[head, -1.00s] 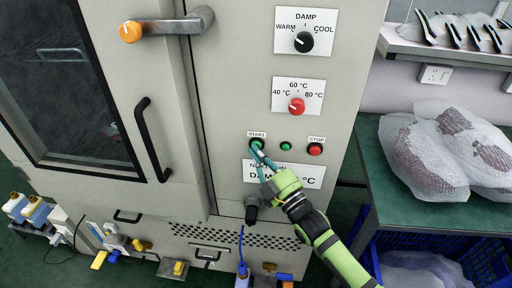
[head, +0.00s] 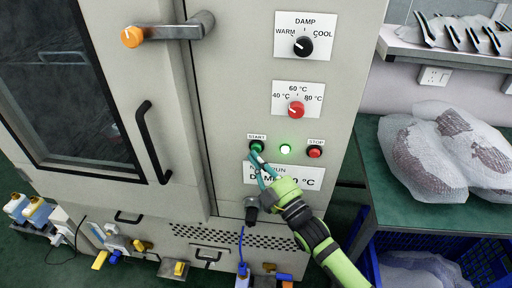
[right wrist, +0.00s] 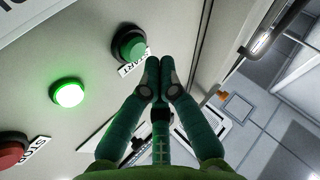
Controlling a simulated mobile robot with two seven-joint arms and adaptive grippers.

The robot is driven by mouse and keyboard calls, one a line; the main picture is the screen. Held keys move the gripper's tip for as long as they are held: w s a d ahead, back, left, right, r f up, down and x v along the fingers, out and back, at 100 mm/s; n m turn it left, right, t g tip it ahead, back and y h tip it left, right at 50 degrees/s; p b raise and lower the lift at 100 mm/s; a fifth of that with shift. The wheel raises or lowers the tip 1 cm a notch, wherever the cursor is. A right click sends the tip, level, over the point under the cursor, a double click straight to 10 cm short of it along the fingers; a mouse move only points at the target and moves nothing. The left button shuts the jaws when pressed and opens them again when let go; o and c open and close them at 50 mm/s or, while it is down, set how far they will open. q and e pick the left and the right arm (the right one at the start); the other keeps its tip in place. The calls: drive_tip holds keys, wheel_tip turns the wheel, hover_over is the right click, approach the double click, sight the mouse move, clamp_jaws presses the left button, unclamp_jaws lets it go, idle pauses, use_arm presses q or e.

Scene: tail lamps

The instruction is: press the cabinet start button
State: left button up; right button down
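The green start button (head: 256,146), under a START label, sits on the cabinet's front panel (head: 230,90). It also shows in the right wrist view (right wrist: 129,45). The green lamp (head: 285,149) to its right is lit, and glows in the right wrist view (right wrist: 68,93). The red stop button (head: 315,151) is further right. My right gripper (head: 256,156) has its fingertips together and empty, just below the start button. In the right wrist view the fingertips (right wrist: 159,65) look slightly apart from the button. My left gripper is not in view.
A black knob (head: 303,44) and a red knob (head: 296,109) are above the buttons. The cabinet door has a black handle (head: 153,142) at left. A green table (head: 420,210) with wrapped lamps (head: 440,150) stands at right. Several small devices lie on the floor below.

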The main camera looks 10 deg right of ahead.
drive_tip(key=s+p, duration=0.1)
drive_tip(key=s, duration=0.1)
drive_tip(key=s+a+p, duration=0.1)
drive_tip(key=s, duration=0.1)
drive_tip(key=shift+s+a, duration=0.2)
drive_tip(key=shift+s, duration=0.2)
drive_tip(key=shift+f, duration=0.1)
idle(0.6)
